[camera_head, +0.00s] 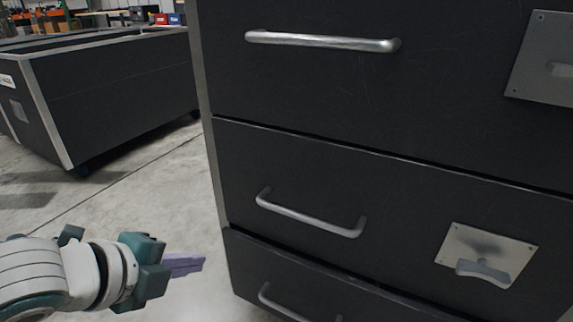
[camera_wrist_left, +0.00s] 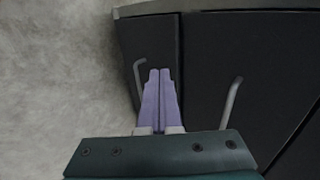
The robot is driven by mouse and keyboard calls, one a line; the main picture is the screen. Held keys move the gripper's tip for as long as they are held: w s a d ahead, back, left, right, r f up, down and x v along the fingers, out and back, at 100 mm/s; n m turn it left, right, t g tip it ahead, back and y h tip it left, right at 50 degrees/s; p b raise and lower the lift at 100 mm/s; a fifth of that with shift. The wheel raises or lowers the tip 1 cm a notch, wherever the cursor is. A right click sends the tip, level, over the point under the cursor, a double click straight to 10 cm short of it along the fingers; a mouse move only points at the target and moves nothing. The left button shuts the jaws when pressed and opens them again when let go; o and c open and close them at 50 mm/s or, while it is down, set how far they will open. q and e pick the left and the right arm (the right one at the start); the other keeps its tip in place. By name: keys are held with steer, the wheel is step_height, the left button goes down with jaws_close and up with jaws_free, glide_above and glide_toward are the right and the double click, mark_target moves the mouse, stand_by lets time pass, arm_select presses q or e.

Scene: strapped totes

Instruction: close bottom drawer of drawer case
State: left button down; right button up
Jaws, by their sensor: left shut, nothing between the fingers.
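The black drawer case (camera_head: 222,90) fills the right of the head view, with silver bar handles on its drawer fronts. The bottom drawer (camera_head: 245,262) shows at the lower edge, its handle (camera_head: 275,302) partly cut off by the frame; it seems to stand slightly proud of the drawer above. My left gripper (camera_head: 203,263) is shut and empty, just left of the bottom drawer's corner. In the left wrist view its purple fingers (camera_wrist_left: 160,72) are together in front of a dark drawer front (camera_wrist_left: 152,40), near a handle (camera_wrist_left: 138,80). Contact cannot be told. My right gripper is not in view.
The middle drawer (camera_head: 400,200) has a metal plate (camera_head: 487,250) and a handle (camera_head: 310,220). A large black wheeled tote (camera_head: 120,95) stands at the far left. Bare concrete floor (camera_head: 150,190) lies between it and the case.

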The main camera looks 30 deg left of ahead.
arm_select(q)
steer(key=s+a+f+t+b, duration=0.2)
steer(key=a+f+b, duration=0.1)
steer(key=b, duration=1)
glide_toward(233, 237)
step_height(233, 237, down, 4)
steer(key=shift+t, duration=0.3)
steer(key=w+b, duration=0.2)
steer(key=w, duration=0.2)
steer(key=shift+d, duration=0.1)
steer(key=shift+w+r+b, duration=0.1)
steer(key=shift+w+b, duration=0.2)
steer(key=shift+w, duration=0.3)
steer(key=shift+w, duration=0.1)
